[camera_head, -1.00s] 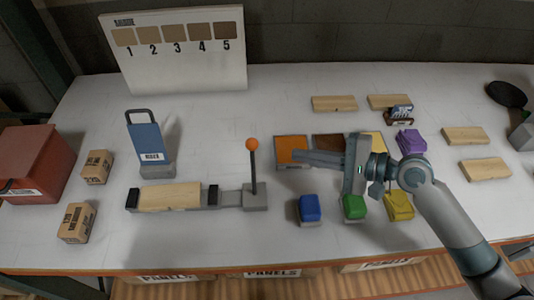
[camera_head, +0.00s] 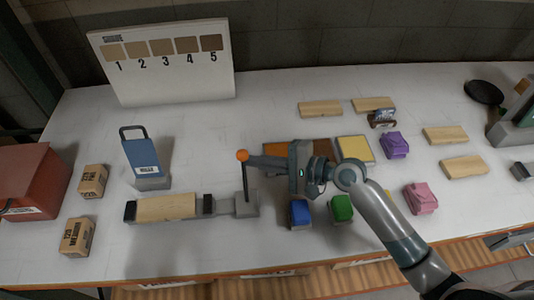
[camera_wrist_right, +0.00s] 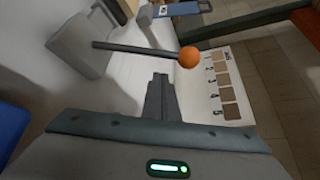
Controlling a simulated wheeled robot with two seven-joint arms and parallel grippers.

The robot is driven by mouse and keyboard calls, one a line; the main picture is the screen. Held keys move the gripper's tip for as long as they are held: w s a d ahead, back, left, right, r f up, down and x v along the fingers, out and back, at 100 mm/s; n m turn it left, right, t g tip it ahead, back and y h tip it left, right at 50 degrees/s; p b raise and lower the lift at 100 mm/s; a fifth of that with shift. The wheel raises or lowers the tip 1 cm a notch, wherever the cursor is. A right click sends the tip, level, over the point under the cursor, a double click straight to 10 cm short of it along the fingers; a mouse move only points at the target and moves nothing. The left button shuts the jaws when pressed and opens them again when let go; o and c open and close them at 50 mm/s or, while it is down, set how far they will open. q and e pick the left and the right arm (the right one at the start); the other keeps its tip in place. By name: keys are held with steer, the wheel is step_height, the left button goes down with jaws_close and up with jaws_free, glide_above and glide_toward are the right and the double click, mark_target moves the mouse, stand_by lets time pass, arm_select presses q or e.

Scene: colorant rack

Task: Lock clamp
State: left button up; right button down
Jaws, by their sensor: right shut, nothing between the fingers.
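The clamp (camera_head: 222,208) lies on the table at centre left, with a wooden board (camera_head: 166,207) between its two dark jaws. Its dark lever stands nearly upright at the right end, topped by an orange ball knob (camera_head: 242,156). My right gripper (camera_head: 252,160) is shut and empty, its fingertips close to the right of the knob in the head view. In the right wrist view the knob (camera_wrist_right: 189,57) and lever lie beyond the shut fingertips (camera_wrist_right: 160,78); I cannot tell whether they touch. My left gripper is not in view.
A blue handled tool (camera_head: 143,155) stands behind the clamp, with a numbered shade board (camera_head: 165,80) farther back. Small boxes (camera_head: 93,180) sit at left. Blue (camera_head: 300,213) and green (camera_head: 341,208) blocks lie right of the clamp.

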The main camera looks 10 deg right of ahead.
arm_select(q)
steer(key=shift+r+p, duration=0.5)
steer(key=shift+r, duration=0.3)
arm_select(e)
steer(key=shift+s+a+r, duration=0.1)
steer(key=shift+s+r, duration=0.2)
steer(key=shift+s, duration=0.25)
steer(key=shift+s+a+r, duration=0.1)
steer(key=shift+s+r, duration=0.2)
steer(key=shift+s, duration=0.2)
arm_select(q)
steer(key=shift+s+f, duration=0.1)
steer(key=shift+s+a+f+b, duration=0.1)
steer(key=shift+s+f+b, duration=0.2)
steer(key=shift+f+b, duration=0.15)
arm_select(e)
steer(key=shift+s+r+n, duration=0.15)
steer(key=shift+s+n, duration=0.15)
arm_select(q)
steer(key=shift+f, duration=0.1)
arm_select(e)
steer(key=shift+t, duration=0.3)
